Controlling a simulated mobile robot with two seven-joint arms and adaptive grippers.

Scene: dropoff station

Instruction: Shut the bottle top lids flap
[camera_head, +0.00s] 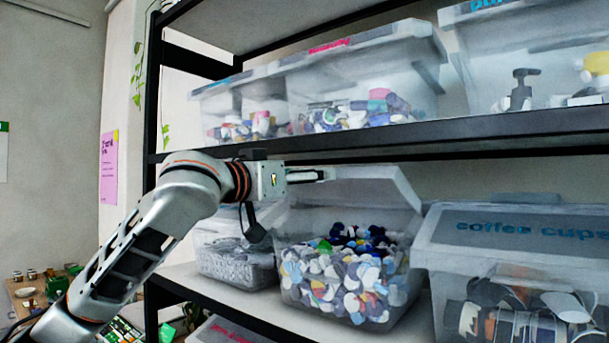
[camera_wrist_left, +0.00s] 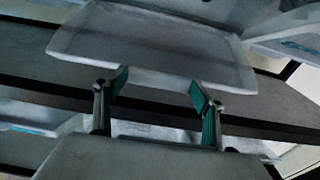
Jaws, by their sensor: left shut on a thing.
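The bottle top lids box (camera_head: 345,275) is a clear tub on the lower shelf, full of mostly white and blue caps. Its pale, translucent flap (camera_head: 372,188) stands raised and tilted above the tub. My left gripper (camera_head: 322,175) reaches in from the left at the flap's upper left edge, shut on the flap. In the left wrist view the flap (camera_wrist_left: 150,42) lies across the top, and the fingers (camera_wrist_left: 160,88) with green pads show well apart near its edge. The exact contact is unclear. My right gripper is not in view.
The upper shelf edge (camera_head: 450,140) runs just above the flap and my gripper. A basket-like tub (camera_head: 235,265) stands left of the box. A coffee cups box (camera_head: 520,235) stands close on the right. Clear tubs (camera_head: 365,75) fill the upper shelf.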

